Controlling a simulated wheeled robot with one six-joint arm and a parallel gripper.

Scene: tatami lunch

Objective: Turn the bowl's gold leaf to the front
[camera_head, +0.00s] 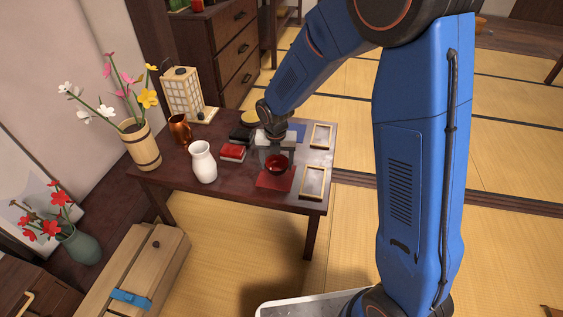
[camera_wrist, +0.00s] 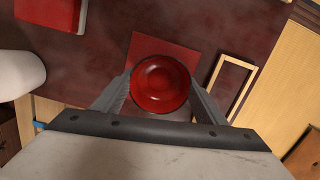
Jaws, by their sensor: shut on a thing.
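The red lacquer bowl (camera_head: 277,166) is over a red square mat (camera_head: 275,180) on the dark low table (camera_head: 235,193). In the wrist view the bowl (camera_wrist: 160,84) is seen from above, upright and empty, and the mat (camera_wrist: 145,43) shows behind it. My gripper (camera_wrist: 160,90) has one finger on each side of the bowl and is shut on it. I cannot tell whether the bowl touches the mat. No gold leaf is visible on the bowl in either view.
A white vase (camera_head: 203,162) and red box (camera_head: 232,152) stand left of the bowl. Wooden frames (camera_head: 313,182) (camera_head: 321,136) lie on the right. A copper jug (camera_head: 179,129), paper lantern (camera_head: 184,92) and flower bucket (camera_head: 139,143) stand at the back left.

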